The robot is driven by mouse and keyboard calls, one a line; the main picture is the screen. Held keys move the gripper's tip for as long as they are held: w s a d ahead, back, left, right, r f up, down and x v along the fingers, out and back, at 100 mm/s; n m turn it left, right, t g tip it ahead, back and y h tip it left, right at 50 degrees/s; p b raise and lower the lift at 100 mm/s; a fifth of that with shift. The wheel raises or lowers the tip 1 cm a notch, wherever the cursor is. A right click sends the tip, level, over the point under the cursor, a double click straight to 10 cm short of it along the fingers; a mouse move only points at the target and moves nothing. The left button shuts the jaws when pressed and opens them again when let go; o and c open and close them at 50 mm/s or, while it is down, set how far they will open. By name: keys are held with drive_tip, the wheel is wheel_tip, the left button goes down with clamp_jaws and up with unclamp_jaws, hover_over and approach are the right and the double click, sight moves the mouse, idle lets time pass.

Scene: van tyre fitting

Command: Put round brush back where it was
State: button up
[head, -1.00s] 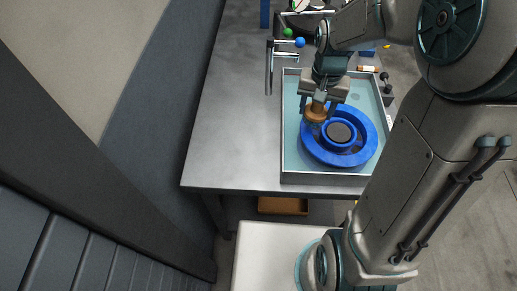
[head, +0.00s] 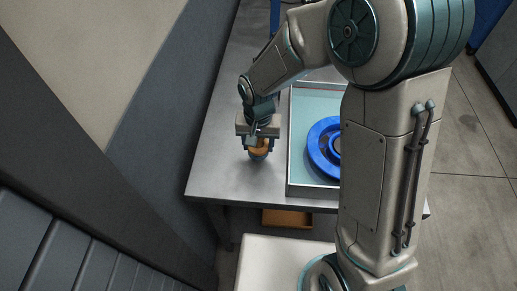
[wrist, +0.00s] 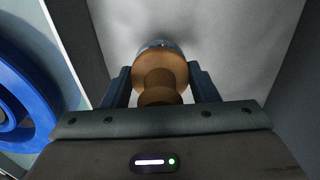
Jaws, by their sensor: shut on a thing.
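The round brush (head: 259,147) has a turned wooden handle and is held in my gripper (head: 258,146). In the wrist view the brush (wrist: 160,72) sits between the two fingers of my gripper (wrist: 161,85), its handle toward the camera. A greyish-blue end shows beyond the wood. My gripper is shut on the handle, over the bare metal table top to the left of the tray. I cannot tell whether the brush's lower end touches the table.
The metal table (head: 215,170) is clear around the brush. A shallow tray (head: 289,150) with a pale blue-green floor stands to the right, holding a blue ring-shaped part (head: 318,150). The blue ring (wrist: 35,95) also shows in the wrist view. An orange-brown bin (head: 287,218) is below the table.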

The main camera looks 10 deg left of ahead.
sight(258, 151)
drive_tip(key=shift+f, duration=1.95)
drive_tip(key=shift+f, duration=0.1)
drive_tip(key=o, duration=0.9)
drive_tip(key=shift+o, duration=0.2)
wheel_tip(258, 151, up, 12)
drive_tip(key=shift+r, duration=0.1)
drive_tip(key=shift+d+r, duration=0.1)
drive_tip(key=s+d+r+t, duration=0.1)
drive_tip(key=s+d+r, duration=0.1)
drive_tip(key=d, duration=0.5)
drive_tip(key=s+d+r+t, duration=0.1)
drive_tip(key=s+d+r, duration=0.2)
drive_tip(key=s+d, duration=0.2)
drive_tip(key=s+d+r+t, duration=0.1)
drive_tip(key=s+d+r, duration=0.2)
drive_tip(key=d, duration=0.6)
drive_tip(key=shift+s+r, duration=0.2)
drive_tip(key=shift+s, duration=0.55)
